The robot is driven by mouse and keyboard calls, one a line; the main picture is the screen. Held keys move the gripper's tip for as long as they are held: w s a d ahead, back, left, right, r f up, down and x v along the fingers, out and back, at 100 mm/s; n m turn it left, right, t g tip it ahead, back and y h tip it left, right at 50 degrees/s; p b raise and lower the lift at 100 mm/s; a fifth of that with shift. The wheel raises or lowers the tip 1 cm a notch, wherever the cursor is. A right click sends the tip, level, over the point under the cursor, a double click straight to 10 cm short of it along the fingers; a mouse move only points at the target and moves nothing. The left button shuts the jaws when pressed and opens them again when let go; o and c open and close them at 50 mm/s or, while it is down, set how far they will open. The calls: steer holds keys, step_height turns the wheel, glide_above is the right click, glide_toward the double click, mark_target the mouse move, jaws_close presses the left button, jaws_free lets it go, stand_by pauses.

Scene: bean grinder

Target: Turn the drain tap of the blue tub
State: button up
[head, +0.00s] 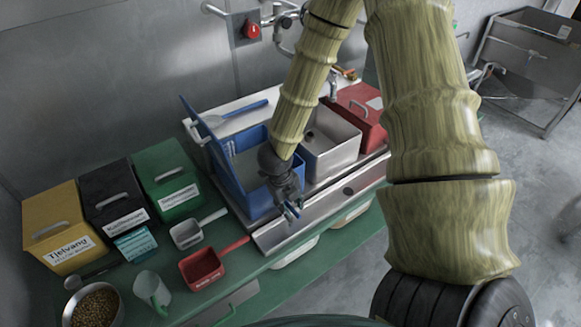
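The blue tub (236,187) stands on the bench in the middle of the head view, with its blue lid raised at the left. My gripper (291,209) points down at the front right corner of the tub, close to its front wall. The gripper and arm cover part of the tub's front and right side. I cannot make out the drain tap clearly; a small blue and light piece shows at the fingertips, and I cannot tell whether it is the tap. Whether the fingers are open or shut is too small to tell.
A steel basin (333,151) and a red bin (361,104) stand right of the tub. Yellow (57,222), black (115,198) and green (168,178) boxes stand at the left. A red scoop (202,267), a clear jug (151,291) and a bean bowl (94,304) lie in front.

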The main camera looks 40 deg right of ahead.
step_height(320, 180, up, 12)
steer(key=a, duration=0.2)
steer(key=shift+a, duration=0.15)
stand_by(0.5)
steer(key=shift+f, duration=0.15)
stand_by(0.3)
